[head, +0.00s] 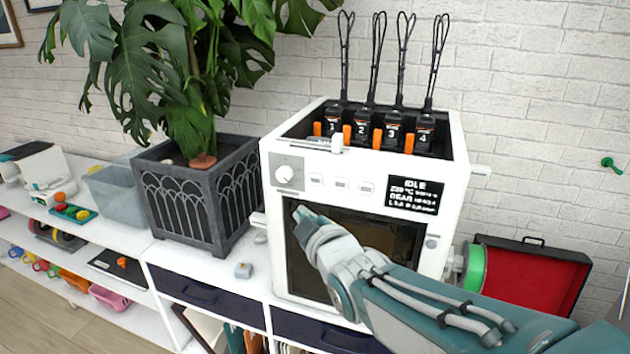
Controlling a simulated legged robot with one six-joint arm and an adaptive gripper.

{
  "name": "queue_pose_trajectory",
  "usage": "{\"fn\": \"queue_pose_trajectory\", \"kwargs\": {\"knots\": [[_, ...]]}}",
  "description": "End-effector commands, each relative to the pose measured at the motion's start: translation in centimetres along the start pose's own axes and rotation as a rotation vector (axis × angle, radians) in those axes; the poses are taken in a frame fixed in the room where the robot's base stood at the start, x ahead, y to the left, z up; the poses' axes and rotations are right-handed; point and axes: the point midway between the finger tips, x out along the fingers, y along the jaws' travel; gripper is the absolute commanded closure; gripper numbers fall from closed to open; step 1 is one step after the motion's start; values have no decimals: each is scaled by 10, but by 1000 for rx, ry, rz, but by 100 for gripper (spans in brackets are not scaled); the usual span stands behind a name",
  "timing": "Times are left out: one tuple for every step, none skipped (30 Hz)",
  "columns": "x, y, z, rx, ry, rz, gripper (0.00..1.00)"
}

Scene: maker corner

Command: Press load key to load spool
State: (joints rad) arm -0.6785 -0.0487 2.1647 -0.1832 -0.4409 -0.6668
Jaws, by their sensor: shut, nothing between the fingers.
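A white printer (452,185) stands on the white cabinet. Its front panel has a round knob (287,174) at the left. Three small pale keys sit beside it: a left key (316,180), a middle key (341,184) and a right key (366,187). Their labels are too small to read. A dark screen (413,195) reads IDLE, with blurred lines below. A green-rimmed spool (475,268) sits at the printer's right side, partly hidden by my arm. My gripper (303,213) is shut and empty, in front of the printer's dark door window, below the knob and keys.
Numbered black feeder units (362,126) with orange levers and looped tubes stand on top. A potted plant (185,190) stands close on the left. An open red-lined case (530,277) lies on the right. A small grey block (243,270) lies on the cabinet top (190,262).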

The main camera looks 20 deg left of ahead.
Motion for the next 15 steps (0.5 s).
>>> {"fn": "queue_pose_trajectory", "kwargs": {"knots": [[4,-5,-6,-16,25,-1,100],[6,-7,-9,-22,36,0,100],[7,-8,-12,-29,47,1,100],[8,-8,-13,-32,53,2,100],[8,-9,-14,-35,56,3,100],[8,-9,-15,-36,59,4,100],[8,-8,-15,-36,59,5,100],[8,-8,-14,-36,59,5,100],[8,-8,-14,-35,58,5,100],[8,-8,-14,-35,58,5,100],[8,-8,-14,-35,57,5,100],[8,-8,-14,-35,57,5,100],[8,-8,-14,-35,56,4,100],[8,-8,-14,-34,56,5,100],[9,-7,-13,-34,56,5,100]]}}
